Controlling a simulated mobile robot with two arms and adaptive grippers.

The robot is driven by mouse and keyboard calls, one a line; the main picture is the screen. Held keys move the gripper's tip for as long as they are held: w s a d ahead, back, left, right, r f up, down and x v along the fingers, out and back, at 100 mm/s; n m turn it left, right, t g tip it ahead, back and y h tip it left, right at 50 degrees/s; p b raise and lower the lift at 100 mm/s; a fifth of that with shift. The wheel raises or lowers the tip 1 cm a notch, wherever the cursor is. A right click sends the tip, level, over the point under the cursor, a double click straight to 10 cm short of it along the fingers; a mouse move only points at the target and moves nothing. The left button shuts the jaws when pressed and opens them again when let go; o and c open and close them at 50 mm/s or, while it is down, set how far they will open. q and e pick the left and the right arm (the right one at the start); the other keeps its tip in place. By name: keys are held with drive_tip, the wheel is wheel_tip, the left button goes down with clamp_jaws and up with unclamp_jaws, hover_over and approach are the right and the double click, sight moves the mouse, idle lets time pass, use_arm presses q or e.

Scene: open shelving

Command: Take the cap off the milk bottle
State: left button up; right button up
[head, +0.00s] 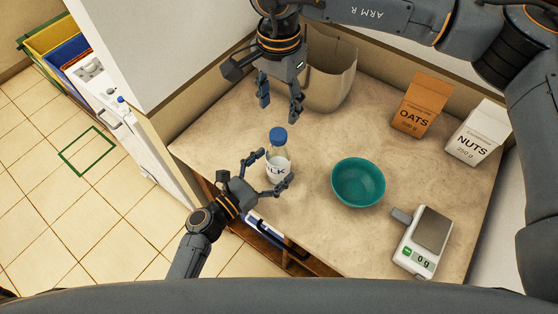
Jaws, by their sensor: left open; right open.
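The milk bottle (279,165) stands upright on the shelf top, with its blue cap (278,136) on. My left gripper (270,173) is open, its fingers spread on either side of the bottle's lower body. I cannot tell whether they touch it. My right gripper (281,110) is open and empty, pointing down above and behind the cap, apart from it.
An oats bag (420,105) and a nuts bag (477,134) stand at the back right. A beige bin (330,85) stands behind my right gripper.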

use_arm(q)
drive_tip(key=shift+w+d, duration=0.5)
use_arm(e)
drive_tip(key=shift+s+a, duration=0.1)
use_arm(q)
drive_tip(key=shift+w+d, duration=0.15)
drive_tip(key=shift+w, duration=0.05)
